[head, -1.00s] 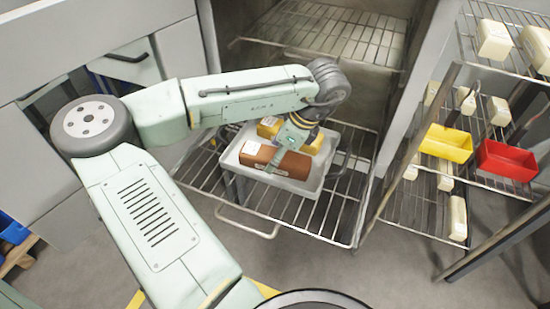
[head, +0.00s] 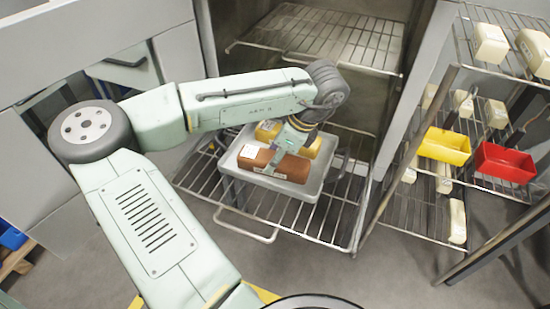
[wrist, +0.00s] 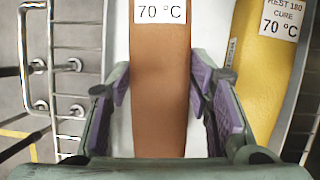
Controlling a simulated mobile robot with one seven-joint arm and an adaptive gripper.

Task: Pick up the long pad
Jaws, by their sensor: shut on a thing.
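A long brown pad (head: 294,170) with a white label lies in a pale tray (head: 300,190) in the head view. In the wrist view the brown pad (wrist: 158,50) runs lengthwise between the fingers, its label reading 70 °C. My gripper (head: 279,158) is over the pad's middle; in the wrist view my gripper (wrist: 158,92) has purple-padded fingers on both sides of it, shut on it. A yellow pad (head: 311,146) lies behind it in the same tray, partly hidden by my arm; it also shows at the right of the wrist view (wrist: 262,70).
The tray stands on a pulled-out wire shelf (head: 335,215) of an open cabinet, under an upper wire shelf (head: 330,35). A rack at right holds a yellow bin (head: 444,146), a red bin (head: 505,161) and several cream blocks. The cabinet's side wall is close by.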

